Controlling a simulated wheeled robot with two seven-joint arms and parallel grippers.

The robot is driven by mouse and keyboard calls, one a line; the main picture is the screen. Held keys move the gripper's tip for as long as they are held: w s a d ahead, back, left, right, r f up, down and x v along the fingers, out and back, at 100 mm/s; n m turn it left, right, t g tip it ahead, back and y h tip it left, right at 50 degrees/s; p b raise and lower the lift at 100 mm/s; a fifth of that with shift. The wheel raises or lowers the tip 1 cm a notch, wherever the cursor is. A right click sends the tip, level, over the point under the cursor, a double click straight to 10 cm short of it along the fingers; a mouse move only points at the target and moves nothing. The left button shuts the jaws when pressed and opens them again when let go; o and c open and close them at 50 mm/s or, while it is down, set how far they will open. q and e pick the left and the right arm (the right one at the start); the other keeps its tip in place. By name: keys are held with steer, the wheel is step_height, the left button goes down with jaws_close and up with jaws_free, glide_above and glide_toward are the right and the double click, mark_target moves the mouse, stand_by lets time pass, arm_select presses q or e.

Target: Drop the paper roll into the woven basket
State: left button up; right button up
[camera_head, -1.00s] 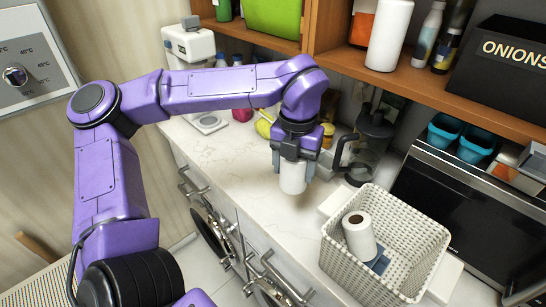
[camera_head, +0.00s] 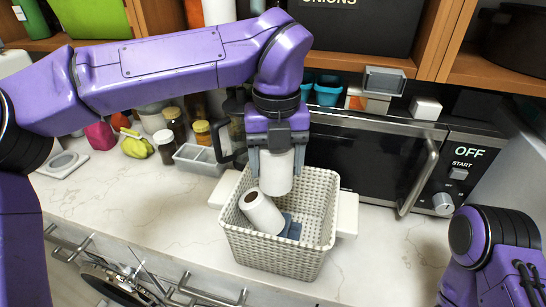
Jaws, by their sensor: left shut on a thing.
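My left gripper (camera_head: 277,160) points down and is shut on a white paper roll (camera_head: 276,178). It holds the roll upright over the back part of the white woven basket (camera_head: 275,258). The roll's lower end shows in front of the basket's far wall; I cannot tell its exact height over the rim. A second paper roll (camera_head: 263,214) with a brown core leans inside the basket, beside a blue-grey item (camera_head: 291,227). My right arm shows at the lower right, but its gripper is out of the picture.
A microwave (camera_head: 360,160) stands behind and right of the basket. A dark blender jug (camera_head: 236,128), a clear divided container (camera_head: 200,158) and several jars (camera_head: 172,122) stand to the left. White counter (camera_head: 130,205) is free at front left and at right.

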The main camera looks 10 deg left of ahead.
arm_select(q)
steer(key=shift+f, duration=0.8)
steer(key=o, duration=1.2)
steer(key=shift+r, duration=0.1)
step_height(320, 180, up, 10)
steer(key=shift+r, duration=0.2)
